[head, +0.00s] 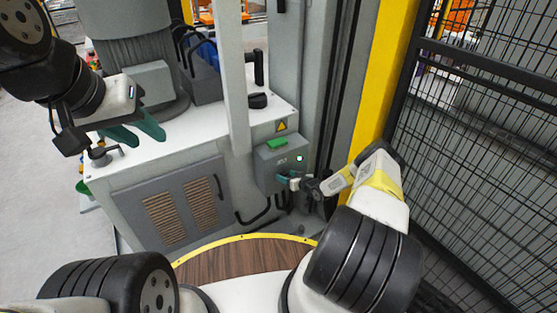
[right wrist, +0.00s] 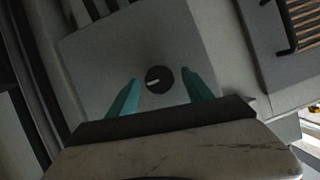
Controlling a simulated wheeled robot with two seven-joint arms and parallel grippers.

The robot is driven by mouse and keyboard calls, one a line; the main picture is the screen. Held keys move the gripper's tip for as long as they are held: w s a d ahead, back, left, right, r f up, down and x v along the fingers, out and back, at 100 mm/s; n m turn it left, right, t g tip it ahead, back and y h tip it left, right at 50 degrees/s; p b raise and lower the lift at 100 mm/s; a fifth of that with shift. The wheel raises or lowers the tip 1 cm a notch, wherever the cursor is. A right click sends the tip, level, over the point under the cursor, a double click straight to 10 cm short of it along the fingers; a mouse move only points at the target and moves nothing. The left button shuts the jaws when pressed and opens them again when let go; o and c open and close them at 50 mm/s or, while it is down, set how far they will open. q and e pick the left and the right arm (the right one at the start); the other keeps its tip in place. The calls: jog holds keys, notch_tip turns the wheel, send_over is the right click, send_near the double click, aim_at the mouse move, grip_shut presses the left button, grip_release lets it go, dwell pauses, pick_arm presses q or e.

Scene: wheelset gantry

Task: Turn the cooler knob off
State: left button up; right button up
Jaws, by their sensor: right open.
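The cooler knob (right wrist: 158,80) is a round dark knob with a white pointer mark pointing left, on the grey face of the control box (right wrist: 100,75). In the head view the control box (head: 268,168) has a lit green lamp and a green part on top; the knob is hidden or too small to tell there. My right gripper (head: 284,181) is at the box front. In the right wrist view its teal fingers are open, one on each side of the knob, with gaps. My left gripper (head: 150,138) is open and empty at the upper left, above the white machine top.
A grey cabinet with a louvred panel (head: 180,210) stands left of the box. A black handle (head: 257,100) is on the machine top. A yellow post (head: 380,75) and black mesh fence (head: 480,140) bound the right. Grey floor (head: 40,160) is clear at left.

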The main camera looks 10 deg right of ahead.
grip_shut()
jog(key=shift+n, duration=0.3)
jog(key=n+h, duration=0.2)
jog(key=shift+a+n+t, duration=0.25)
jog(key=shift+n+t, duration=0.05)
jog(key=shift+s+a+f+n+t+h, duration=0.1)
jog(key=shift+n+t+h, duration=0.6)
jog(key=shift+n, duration=0.95)
jog(key=shift+s+a+f+n+t+h, duration=0.1)
jog(key=shift+n+t+h, duration=0.6)
jog(key=shift+n, duration=0.9)
jog(key=shift+a+f+n+t+h, duration=0.1)
jog(key=shift+n+t+h, duration=0.6)
jog(key=shift+n, duration=0.95)
